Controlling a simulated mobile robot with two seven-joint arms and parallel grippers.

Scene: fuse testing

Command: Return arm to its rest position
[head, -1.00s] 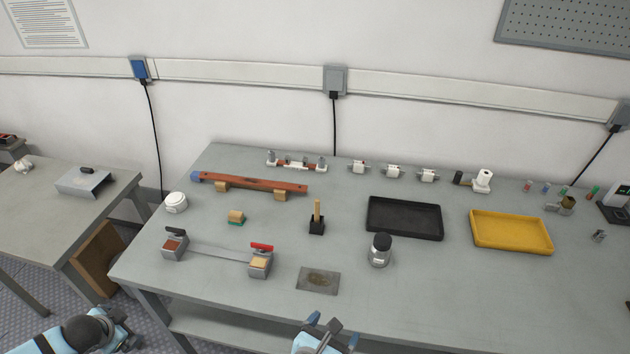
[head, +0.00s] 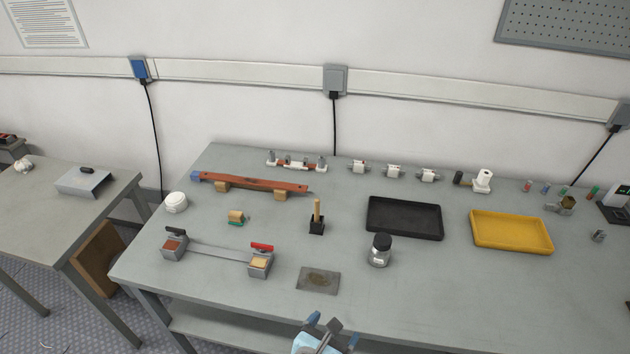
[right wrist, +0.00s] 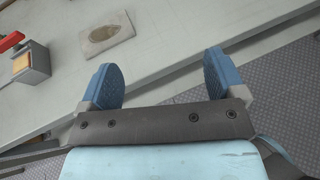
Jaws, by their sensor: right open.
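My right gripper (head: 333,328) is at the bottom edge of the head view, near the front edge of the workbench (head: 420,300). In the right wrist view my right gripper (right wrist: 160,72) is open, with its two blue fingertips wide apart and nothing between them. The stained grey plate (head: 318,280) lies on the bench beyond the fingers and also shows in the right wrist view (right wrist: 106,34). My left gripper is not in view.
A two-post fixture with a red lever (head: 261,247) stands left of the plate. A dark-capped jar (head: 379,252), black tray (head: 405,235) and yellow tray (head: 484,243) are farther right. A side table (head: 60,205) stands at left. The bench front is clear.

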